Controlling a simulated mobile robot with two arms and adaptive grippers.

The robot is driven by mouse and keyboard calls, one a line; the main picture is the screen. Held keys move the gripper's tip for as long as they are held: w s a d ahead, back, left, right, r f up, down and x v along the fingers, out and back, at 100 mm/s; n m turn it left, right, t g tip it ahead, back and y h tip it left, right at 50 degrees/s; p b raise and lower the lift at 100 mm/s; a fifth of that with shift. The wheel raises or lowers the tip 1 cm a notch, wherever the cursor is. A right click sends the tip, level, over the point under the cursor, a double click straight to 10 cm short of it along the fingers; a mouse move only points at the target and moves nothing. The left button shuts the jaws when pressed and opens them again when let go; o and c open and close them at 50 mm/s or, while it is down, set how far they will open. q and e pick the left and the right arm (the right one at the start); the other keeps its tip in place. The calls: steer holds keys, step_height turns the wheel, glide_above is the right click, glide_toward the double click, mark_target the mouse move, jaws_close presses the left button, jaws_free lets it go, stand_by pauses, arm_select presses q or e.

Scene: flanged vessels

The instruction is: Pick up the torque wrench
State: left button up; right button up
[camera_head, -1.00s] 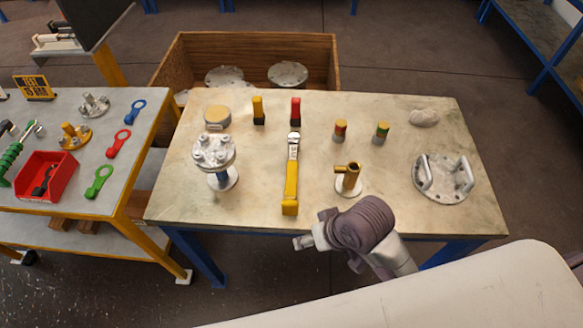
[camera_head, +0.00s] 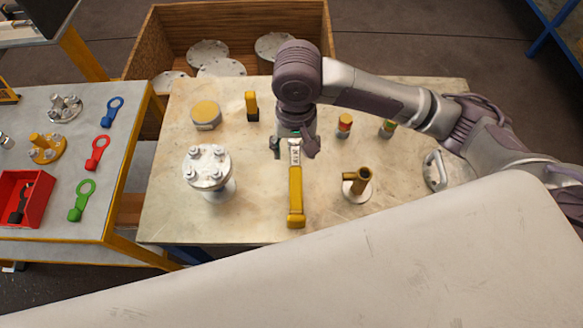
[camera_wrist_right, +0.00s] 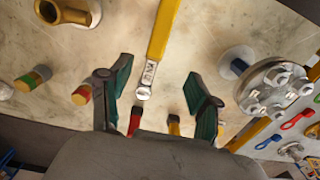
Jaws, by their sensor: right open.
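The torque wrench (camera_head: 295,190) lies on the table, its yellow handle toward the near edge and its silver head toward the far side. In the right wrist view the wrench (camera_wrist_right: 161,32) runs down from the top edge, with its silver head between the fingertips in the picture. My right gripper (camera_head: 295,148) is over the head end of the wrench, pointing down. In the wrist view its two green-padded fingers (camera_wrist_right: 158,85) are spread wide with nothing gripped. How far the fingers are above the table is hard to tell. My left gripper is not in view.
A flanged vessel (camera_head: 208,170) stands left of the wrench and a brass fitting (camera_head: 358,183) stands right of it. Yellow (camera_head: 251,106) and striped (camera_head: 344,125) pieces stand behind. A side table (camera_head: 60,190) holds coloured tags and a red bin. A wooden crate (camera_head: 150,45) is behind.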

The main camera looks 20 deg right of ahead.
glide_above(296, 179)
step_height(296, 179, down, 6)
steer(key=shift+r, duration=0.2)
step_height(296, 179, down, 2)
steer(key=shift+w+f, duration=0.1)
steer(key=shift+w, duration=0.05)
steer(key=shift+f, duration=0.45)
steer(key=f, duration=0.2)
steer(key=f+p, duration=0.1)
steer(key=f, duration=0.1)
steer(key=shift+s+f, duration=0.2)
steer(key=shift+f, duration=0.15)
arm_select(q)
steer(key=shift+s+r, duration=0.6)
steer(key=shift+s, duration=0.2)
arm_select(e)
steer(key=shift+c, duration=1)
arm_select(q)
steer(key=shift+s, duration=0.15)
arm_select(e)
jaws_close()
